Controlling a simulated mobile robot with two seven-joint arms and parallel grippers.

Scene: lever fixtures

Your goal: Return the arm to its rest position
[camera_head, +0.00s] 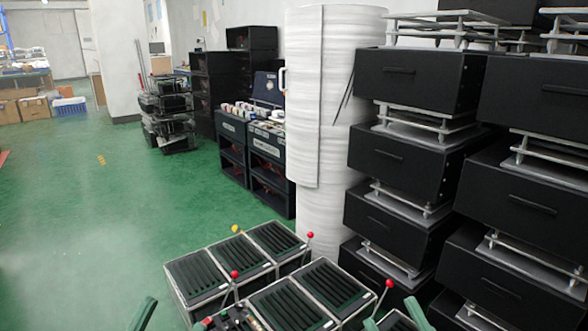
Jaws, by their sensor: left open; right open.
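Several lever fixtures with slatted black tops and pale metal frames stand together at the bottom centre, such as the near one (292,305) and the far one (275,238). Three thin levers with red ball knobs show: a left lever (234,275), a far lever (310,236) and a right lever (389,284). All stand tilted up from the fixtures. My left gripper (170,317) and my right gripper (392,312) show only as green fingertips at the bottom edge. Both are open, with nothing seen between the fingers. Neither visibly touches a lever. The rest of both arms is out of frame.
Stacked black boxes (415,80) with metal racks fill the right side. A white wrapped column (320,130) stands behind the fixtures. Black cabinets (232,130) stand beyond. A yellow knob (235,228) shows at the fixtures' far edge. The green floor (80,220) at left is clear.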

